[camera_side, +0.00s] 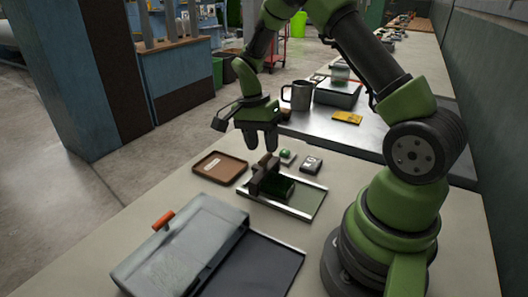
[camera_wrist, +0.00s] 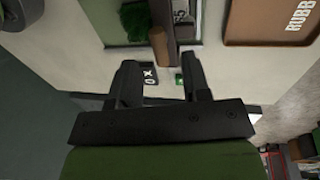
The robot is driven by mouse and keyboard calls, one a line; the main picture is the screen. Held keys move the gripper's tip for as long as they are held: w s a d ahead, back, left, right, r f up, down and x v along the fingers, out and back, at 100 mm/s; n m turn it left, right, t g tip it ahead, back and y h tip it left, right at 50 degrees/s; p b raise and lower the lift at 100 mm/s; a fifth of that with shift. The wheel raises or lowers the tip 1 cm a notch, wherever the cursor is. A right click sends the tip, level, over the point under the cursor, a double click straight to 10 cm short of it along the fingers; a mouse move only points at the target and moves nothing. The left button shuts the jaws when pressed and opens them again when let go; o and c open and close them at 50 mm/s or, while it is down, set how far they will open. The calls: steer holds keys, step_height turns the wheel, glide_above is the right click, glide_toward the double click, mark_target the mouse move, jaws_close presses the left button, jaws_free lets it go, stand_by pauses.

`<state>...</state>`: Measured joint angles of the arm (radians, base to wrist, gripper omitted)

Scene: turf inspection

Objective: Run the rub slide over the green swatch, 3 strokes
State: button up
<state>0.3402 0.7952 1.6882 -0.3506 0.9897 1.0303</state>
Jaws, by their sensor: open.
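The rub slide (camera_side: 268,178), a dark block with a brown upright part, stands on a shallow metal-edged tray (camera_side: 308,207). Its brown part also shows in the wrist view (camera_wrist: 158,46). The green swatch (camera_side: 287,190) lies on the tray beside the slide, partly hidden by it; a piece of it shows in the wrist view (camera_wrist: 135,17). My gripper (camera_side: 262,148) is open and empty, above and behind the slide in the side view. In the wrist view, the brown part appears just ahead of the gap between my fingertips (camera_wrist: 158,65).
A brown tray (camera_side: 220,168) with lettering lies left of the metal-edged tray. A small green-topped piece (camera_side: 287,156) and a dark labelled block (camera_side: 311,165) sit behind it. A grey toolbox (camera_side: 185,250) with an orange handle stands in front. A mug (camera_side: 300,96) is at the back.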

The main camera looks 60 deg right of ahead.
steer(key=shift+s+f, duration=0.15)
steer(key=shift+f, duration=0.6)
steer(key=shift+s+f, duration=0.1)
steer(key=shift+f, duration=0.6)
jaws_close()
steer(key=s, duration=1.1)
steer(key=shift+s+d, duration=0.1)
steer(key=shift+s, duration=0.7)
jaws_free()
